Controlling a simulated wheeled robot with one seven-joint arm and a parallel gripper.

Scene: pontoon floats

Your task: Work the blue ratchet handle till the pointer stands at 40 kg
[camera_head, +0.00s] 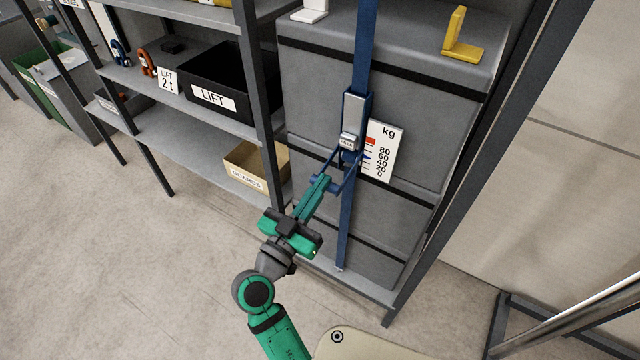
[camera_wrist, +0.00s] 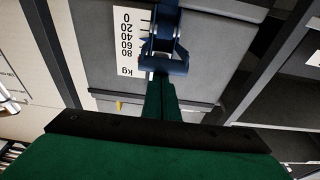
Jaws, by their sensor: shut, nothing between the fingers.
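The blue ratchet (camera_head: 350,140) sits on a vertical blue strap in front of a stacked grey load. Its blue handle (camera_head: 350,176) sticks out toward me and down; the wrist view shows its crossbar (camera_wrist: 163,66) too. A white kg card (camera_head: 385,150) marked 0 to 80 is beside the ratchet and appears upside down in the wrist view (camera_wrist: 127,40). A small blue mark shows at the card's left edge near the middle numbers; I cannot read the pointer exactly. My green gripper (camera_head: 322,183) is shut and empty, its tips at the handle's end; contact is unclear.
Dark shelf posts stand on both sides of the load. The left shelf holds a black LIFT bin (camera_head: 218,85) and a cardboard GUARDS box (camera_head: 256,164). A yellow corner piece (camera_head: 462,38) sits on the load.

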